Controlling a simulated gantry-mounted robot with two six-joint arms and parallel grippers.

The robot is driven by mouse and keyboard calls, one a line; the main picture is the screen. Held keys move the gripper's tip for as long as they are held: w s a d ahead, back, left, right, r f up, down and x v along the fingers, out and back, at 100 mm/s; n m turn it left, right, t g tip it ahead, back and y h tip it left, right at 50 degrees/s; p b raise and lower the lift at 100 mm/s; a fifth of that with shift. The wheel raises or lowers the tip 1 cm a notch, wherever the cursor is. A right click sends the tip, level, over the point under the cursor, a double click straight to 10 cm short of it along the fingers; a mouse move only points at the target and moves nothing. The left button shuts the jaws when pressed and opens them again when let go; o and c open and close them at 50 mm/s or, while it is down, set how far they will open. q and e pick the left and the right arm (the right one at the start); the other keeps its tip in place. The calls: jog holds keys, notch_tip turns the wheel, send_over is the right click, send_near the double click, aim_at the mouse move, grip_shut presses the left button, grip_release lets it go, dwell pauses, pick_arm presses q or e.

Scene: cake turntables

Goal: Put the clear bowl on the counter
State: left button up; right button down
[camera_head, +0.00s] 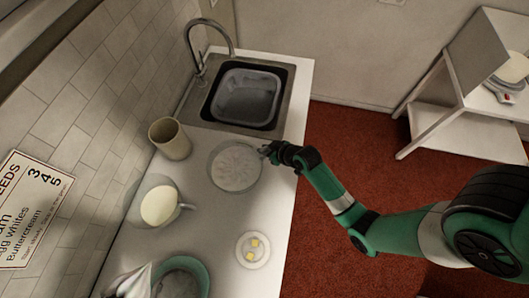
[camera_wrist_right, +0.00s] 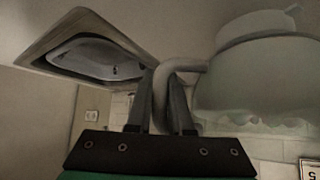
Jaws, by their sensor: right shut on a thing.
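The clear bowl (camera_head: 235,166) is round and see-through, and it is over the counter (camera_head: 222,222), below the sink in the head view. My right gripper (camera_head: 268,151) is at its right side. In the right wrist view the gripper (camera_wrist_right: 163,82) is shut on the bowl's curved handle, and the bowl's body (camera_wrist_right: 250,85) fills the right side. I cannot tell whether the bowl's base touches the counter. My left gripper is not in view.
A grey tub (camera_head: 246,96) sits in the sink, below the faucet (camera_head: 208,32). A beige cup (camera_head: 171,141), a bowl of pale cream (camera_head: 159,206), a small plate with yellow pieces (camera_head: 252,263) and a green bowl (camera_head: 199,270) stand on the counter.

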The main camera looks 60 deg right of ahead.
jog(key=f, duration=0.1)
jog(key=f+b, duration=0.1)
jog(key=f, duration=0.1)
jog(key=shift+w+d, duration=0.15)
jog(key=shift+d, duration=0.15)
jog(key=shift+f, duration=0.35)
jog(key=shift+f, duration=0.15)
jog(key=c, duration=0.8)
grip_release()
